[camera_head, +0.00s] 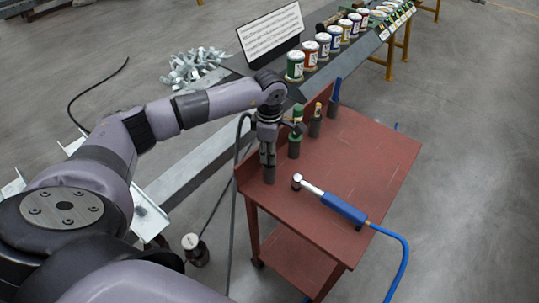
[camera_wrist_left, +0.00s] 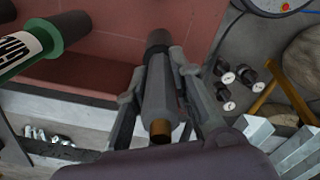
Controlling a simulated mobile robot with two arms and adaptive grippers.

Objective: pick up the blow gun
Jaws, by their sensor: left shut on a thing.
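My left gripper (camera_head: 267,152) reaches down at the table's near left corner. In the left wrist view, the left gripper (camera_wrist_left: 160,98) has its fingers on both sides of a grey cylindrical tool (camera_wrist_left: 158,92) with a brass-coloured end, and is shut on it. This tool appears to be the blow gun, but its full shape is hidden. Its far end meets a dark grey cylindrical holder (camera_wrist_left: 158,40), which also shows under the gripper in the head view (camera_head: 269,174). I cannot tell whether the tool is clear of the holder. My right gripper is not in view.
The red table (camera_head: 350,165) bears a blue-handled ratchet (camera_head: 335,203) with a blue hose (camera_head: 405,262). A green bottle (camera_head: 297,131), a yellow-topped tool (camera_head: 317,109) and a blue-handled tool (camera_head: 336,88) stand in nearby holders. A dark hose (camera_head: 233,220) hangs at the table's left.

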